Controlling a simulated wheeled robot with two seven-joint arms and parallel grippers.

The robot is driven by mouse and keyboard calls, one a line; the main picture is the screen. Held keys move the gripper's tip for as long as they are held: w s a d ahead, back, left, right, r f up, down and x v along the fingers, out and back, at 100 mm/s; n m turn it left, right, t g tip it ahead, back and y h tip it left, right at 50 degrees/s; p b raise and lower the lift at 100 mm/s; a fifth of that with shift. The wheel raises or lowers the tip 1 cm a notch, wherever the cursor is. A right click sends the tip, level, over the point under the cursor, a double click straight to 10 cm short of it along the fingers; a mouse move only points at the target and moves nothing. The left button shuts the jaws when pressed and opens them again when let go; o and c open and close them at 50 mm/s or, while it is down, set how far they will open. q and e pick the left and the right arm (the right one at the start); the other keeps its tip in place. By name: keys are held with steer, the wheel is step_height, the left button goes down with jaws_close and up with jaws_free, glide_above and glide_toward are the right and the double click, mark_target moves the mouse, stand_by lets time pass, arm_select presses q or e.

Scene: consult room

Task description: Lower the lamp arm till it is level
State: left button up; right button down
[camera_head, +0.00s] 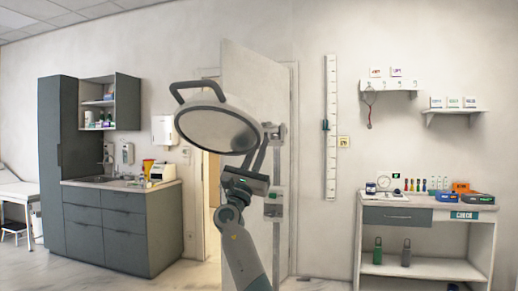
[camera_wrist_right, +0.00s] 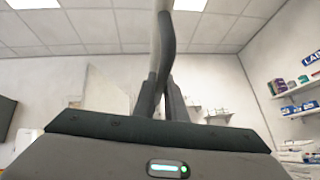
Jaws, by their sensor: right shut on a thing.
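The lamp has a round, pale-faced head (camera_head: 215,130) with a dark rim, tilted and raised in the middle of the head view. A dark loop handle (camera_head: 192,86) sticks up at its upper left. My right gripper (camera_head: 258,150) is at the lamp's lower right, pointing up. The lamp arm is mostly hidden behind the head and my gripper. My left gripper is not in view.
A grey cabinet with a sink (camera_head: 122,225) stands at the left. A white door panel (camera_head: 250,75) is behind the lamp. A white shelf table (camera_head: 425,215) with small items stands at the right. The floor between looks clear.

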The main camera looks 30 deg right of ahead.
steer(key=shift+w+f, duration=0.1)
steer(key=shift+f, duration=0.25)
steer(key=c, duration=1.8)
jaws_free()
steer(key=shift+d, duration=0.2)
steer(key=shift+a+r, duration=0.1)
steer(key=shift+a, duration=0.05)
